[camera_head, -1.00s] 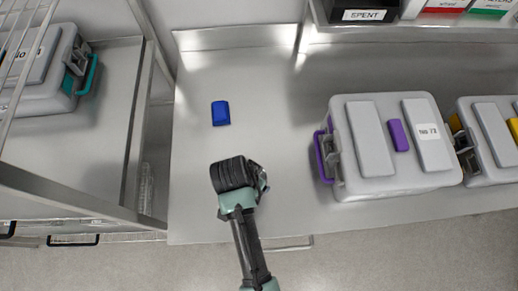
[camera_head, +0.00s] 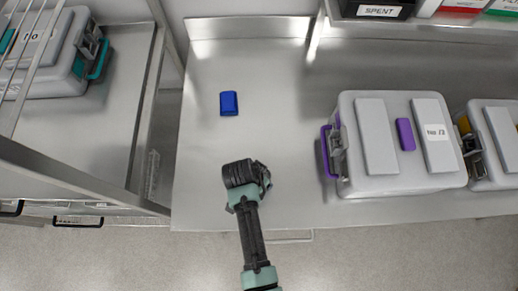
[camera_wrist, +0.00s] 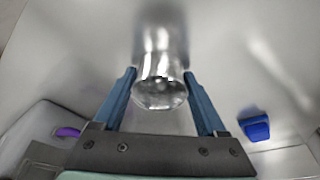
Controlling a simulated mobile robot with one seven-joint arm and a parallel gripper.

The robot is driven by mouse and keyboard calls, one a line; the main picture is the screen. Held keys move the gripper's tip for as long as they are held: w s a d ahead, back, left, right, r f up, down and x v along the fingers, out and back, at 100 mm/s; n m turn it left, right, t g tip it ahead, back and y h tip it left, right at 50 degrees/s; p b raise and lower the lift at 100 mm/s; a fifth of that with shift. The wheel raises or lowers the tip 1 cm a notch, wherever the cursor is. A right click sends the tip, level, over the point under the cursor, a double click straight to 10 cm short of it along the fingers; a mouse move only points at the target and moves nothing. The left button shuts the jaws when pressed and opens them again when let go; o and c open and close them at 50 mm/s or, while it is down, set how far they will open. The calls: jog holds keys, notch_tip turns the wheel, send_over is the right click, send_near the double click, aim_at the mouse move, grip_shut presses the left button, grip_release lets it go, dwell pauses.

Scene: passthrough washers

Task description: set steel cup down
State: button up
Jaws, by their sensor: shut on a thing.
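The steel cup (camera_wrist: 160,50) is shiny and shows between the two blue fingers in the wrist view. My gripper (camera_wrist: 160,76) is shut on it, one finger on each side. In the head view my gripper (camera_head: 264,178) is over the front part of the steel counter (camera_head: 290,140). My own wrist hides the cup there. I cannot tell whether the cup touches the counter.
A small blue block (camera_head: 229,103) lies on the counter beyond my gripper; it also shows in the wrist view (camera_wrist: 255,128). A grey case with purple latches (camera_head: 380,180) stands to the right. A steel rack post (camera_head: 150,110) is at left. The counter between is clear.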

jog(key=o, duration=1.3)
jog(key=shift+r, duration=0.1)
